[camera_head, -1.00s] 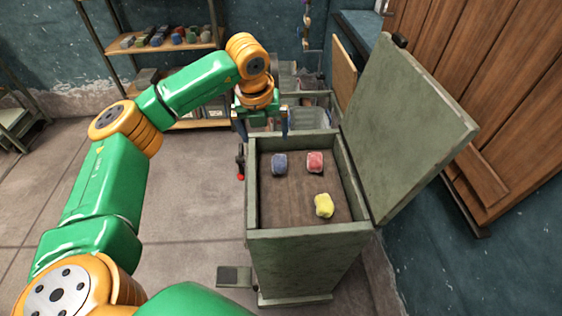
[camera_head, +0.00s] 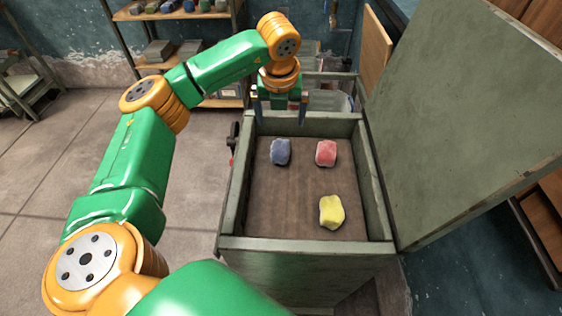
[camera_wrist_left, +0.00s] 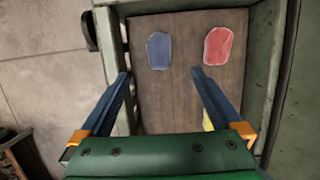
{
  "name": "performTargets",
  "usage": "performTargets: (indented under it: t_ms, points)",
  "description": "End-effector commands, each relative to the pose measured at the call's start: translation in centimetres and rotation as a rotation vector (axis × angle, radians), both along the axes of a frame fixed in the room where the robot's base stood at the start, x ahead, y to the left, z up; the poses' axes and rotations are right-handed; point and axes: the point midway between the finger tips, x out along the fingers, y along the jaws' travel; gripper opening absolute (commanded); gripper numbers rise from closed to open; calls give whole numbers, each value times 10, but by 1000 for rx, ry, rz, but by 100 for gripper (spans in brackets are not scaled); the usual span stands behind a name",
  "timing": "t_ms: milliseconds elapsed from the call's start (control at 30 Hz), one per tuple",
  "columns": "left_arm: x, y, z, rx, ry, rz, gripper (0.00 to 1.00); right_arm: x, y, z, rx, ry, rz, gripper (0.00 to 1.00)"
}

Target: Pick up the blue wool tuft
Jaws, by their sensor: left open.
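The blue wool tuft (camera_head: 280,152) lies on the brown floor of the open green box (camera_head: 230,215), near its back left corner. It also shows in the left wrist view (camera_wrist_left: 159,50), ahead of the fingertips and between their lines. My left gripper (camera_head: 281,114) is above the back edge of the box, pointing down, open and empty. In the left wrist view its two blue fingers (camera_wrist_left: 160,72) stand wide apart, with nothing between them. My right gripper is not in view.
A red tuft (camera_head: 326,153) lies right of the blue one, and a yellow tuft (camera_head: 332,212) nearer the front. The box walls stand around them. The raised lid (camera_head: 450,110) blocks the right side. A shelf (camera_head: 180,12) stands behind.

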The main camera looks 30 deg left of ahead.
Motion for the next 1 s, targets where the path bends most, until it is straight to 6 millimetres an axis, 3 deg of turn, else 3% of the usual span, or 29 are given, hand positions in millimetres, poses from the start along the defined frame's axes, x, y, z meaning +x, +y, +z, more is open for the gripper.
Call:
performTargets:
  t_ms: [33,200,267,467,700,933,967,1000]
  points:
    - [0,0,-34,0,0,0,100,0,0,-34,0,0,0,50]
    - [0,0,-76,0,0,0,100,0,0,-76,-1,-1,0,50]
    - [0,0,-81,0,0,0,100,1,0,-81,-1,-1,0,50]
    - [6,5,-95,0,5,2,100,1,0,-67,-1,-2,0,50]
    - [22,18,-136,0,4,1,100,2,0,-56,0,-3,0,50]
    - [23,18,-141,0,0,-1,100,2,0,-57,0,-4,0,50]
    - [23,18,-141,0,0,-1,97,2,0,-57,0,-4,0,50]
    - [23,18,-141,0,0,0,86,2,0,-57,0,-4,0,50]
